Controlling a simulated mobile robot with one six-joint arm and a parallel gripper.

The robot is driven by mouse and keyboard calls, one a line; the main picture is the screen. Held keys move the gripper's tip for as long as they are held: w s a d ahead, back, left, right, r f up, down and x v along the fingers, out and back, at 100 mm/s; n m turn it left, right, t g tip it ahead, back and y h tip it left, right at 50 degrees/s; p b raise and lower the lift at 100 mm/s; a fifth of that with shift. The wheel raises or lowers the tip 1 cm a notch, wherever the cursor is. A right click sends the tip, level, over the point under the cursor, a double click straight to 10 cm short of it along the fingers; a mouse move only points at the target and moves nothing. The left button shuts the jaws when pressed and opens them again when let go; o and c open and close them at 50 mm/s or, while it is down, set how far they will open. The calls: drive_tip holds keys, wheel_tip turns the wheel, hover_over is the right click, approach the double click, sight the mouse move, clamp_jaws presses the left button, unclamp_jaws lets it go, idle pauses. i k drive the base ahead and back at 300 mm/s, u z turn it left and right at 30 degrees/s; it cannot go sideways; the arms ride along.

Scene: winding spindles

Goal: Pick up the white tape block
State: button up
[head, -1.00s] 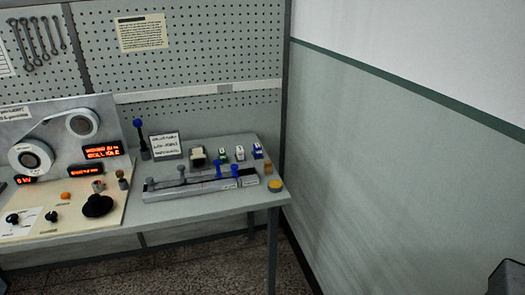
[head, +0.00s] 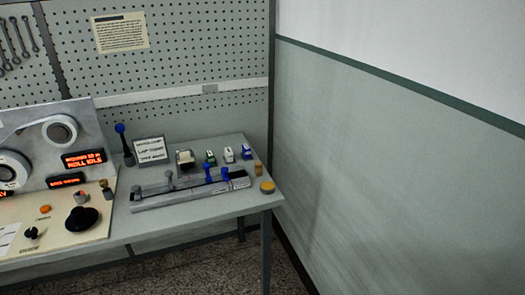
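Several small tape blocks stand in a row on the back right of the workbench. The white tape block (head: 229,154) appears to be the one between a green and white block (head: 210,157) and a blue and white block (head: 246,152). It is small in the head view, so its details are hard to make out. It stands on the bench top behind the long grey rail. My gripper is not in view.
A long grey rail (head: 160,203) with blue and grey knobs lies before the blocks. A cream and black block (head: 185,159), a sign (head: 151,149) and a blue-topped post (head: 123,140) stand nearby. A winding machine (head: 60,150) is left; a wall (head: 380,170) is right.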

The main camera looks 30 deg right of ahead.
sight(229, 153)
drive_tip(key=z, duration=0.65)
drive_tip(key=k, duration=0.95)
drive_tip(key=u, duration=0.05)
drive_tip(key=i, duration=0.8)
